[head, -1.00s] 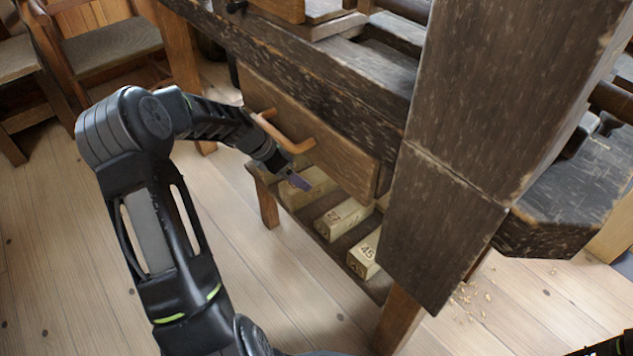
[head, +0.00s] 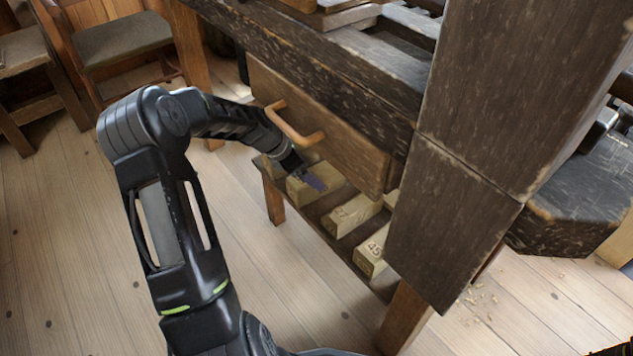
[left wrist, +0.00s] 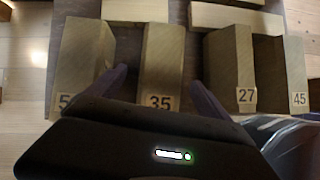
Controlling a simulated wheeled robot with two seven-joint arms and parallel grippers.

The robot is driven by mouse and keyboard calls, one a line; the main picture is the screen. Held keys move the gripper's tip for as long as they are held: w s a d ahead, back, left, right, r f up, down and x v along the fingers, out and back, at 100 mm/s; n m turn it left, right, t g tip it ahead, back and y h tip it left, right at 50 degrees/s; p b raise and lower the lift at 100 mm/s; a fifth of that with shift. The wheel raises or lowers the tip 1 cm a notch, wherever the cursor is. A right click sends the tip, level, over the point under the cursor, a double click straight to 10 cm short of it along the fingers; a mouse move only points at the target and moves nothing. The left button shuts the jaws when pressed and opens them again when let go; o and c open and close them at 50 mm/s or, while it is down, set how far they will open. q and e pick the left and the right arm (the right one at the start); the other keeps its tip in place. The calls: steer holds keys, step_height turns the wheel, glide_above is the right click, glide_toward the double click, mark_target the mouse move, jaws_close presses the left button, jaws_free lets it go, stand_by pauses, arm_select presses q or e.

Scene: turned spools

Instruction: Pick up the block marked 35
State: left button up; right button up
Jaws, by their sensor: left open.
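The block marked 35 (left wrist: 160,65) is a pale wooden bar with its number on the near end, seen in the left wrist view. It lies on a low shelf, between a block whose label shows a 5 (left wrist: 82,60) and the block marked 27 (left wrist: 230,65). My left gripper (left wrist: 158,84) is open, with one finger on each side of the 35 block above its near part. Contact cannot be told. In the head view, my left gripper (head: 311,176) is at the same block (head: 300,193), below the drawer; its number cannot be read there.
The block marked 45 (left wrist: 292,70) lies right of 27, and more bars lie behind the row. The shelf (head: 330,240) sits under a drawer with a wooden handle (head: 292,125). A thick dark post (head: 480,110) stands to the right.

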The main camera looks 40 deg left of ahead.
mark_target(313, 173)
arm_select(q)
steer(key=b+x, duration=0.2)
steer(key=x, duration=0.2)
steer(key=shift+w+d+f, duration=0.1)
steer(key=shift+w+f, duration=0.1)
steer(key=shift+f, duration=0.05)
steer(key=shift+c, duration=0.5)
steer(key=shift+r, duration=0.1)
steer(key=c, duration=1.8)
